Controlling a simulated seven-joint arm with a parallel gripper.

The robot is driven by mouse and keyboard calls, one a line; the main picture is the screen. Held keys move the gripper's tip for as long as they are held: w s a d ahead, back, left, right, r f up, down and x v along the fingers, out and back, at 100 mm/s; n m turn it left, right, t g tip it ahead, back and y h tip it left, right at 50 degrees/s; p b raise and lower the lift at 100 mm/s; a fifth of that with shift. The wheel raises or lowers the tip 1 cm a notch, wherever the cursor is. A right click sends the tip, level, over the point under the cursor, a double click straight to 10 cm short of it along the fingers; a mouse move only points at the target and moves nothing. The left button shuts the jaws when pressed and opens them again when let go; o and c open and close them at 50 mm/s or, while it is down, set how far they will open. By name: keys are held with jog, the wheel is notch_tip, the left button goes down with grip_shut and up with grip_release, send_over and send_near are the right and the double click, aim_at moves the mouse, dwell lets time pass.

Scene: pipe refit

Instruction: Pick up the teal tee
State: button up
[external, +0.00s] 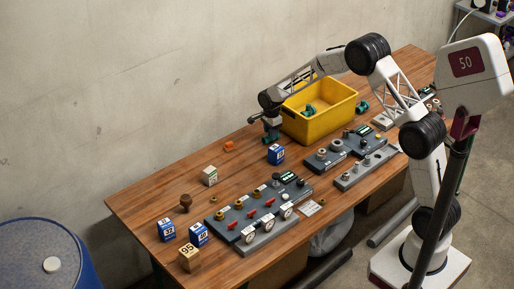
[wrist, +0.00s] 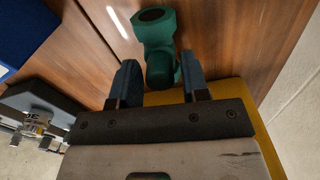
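A teal tee (wrist: 156,32) lies on the wooden table in the wrist view. It also shows in the external view (external: 268,139), below my gripper and mostly hidden by it. My gripper (wrist: 160,60) is open, with one blue-grey finger on each side of the tee's near end. A narrow gap seems to show on both sides. In the external view my gripper (external: 271,127) is low over the table, just left of the yellow bin (external: 322,127). Another teal fitting (external: 309,110) is inside the bin, and one more (external: 363,105) is beyond its right side.
The yellow bin wall is close beside my gripper. A blue numbered block (external: 276,154) and an orange piece (external: 229,146) are near it. Grey gauge and valve panels (external: 258,209) fill the front of the table. The table's back left strip is mostly clear.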

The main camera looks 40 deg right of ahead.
jog(key=c, duration=0.7)
jog(key=shift+o, duration=0.2)
jog(key=shift+r, duration=0.1)
jog(key=shift+r, duration=0.85)
jog(key=shift+s+r, duration=0.15)
jog(key=shift+r, duration=0.75)
jog(key=s, duration=0.5)
jog(key=s+r, duration=0.1)
jog(key=s, duration=0.9)
jog(key=shift+s+d+r, duration=0.15)
jog(key=shift+s+d, duration=0.1)
jog(key=shift+s, duration=0.1)
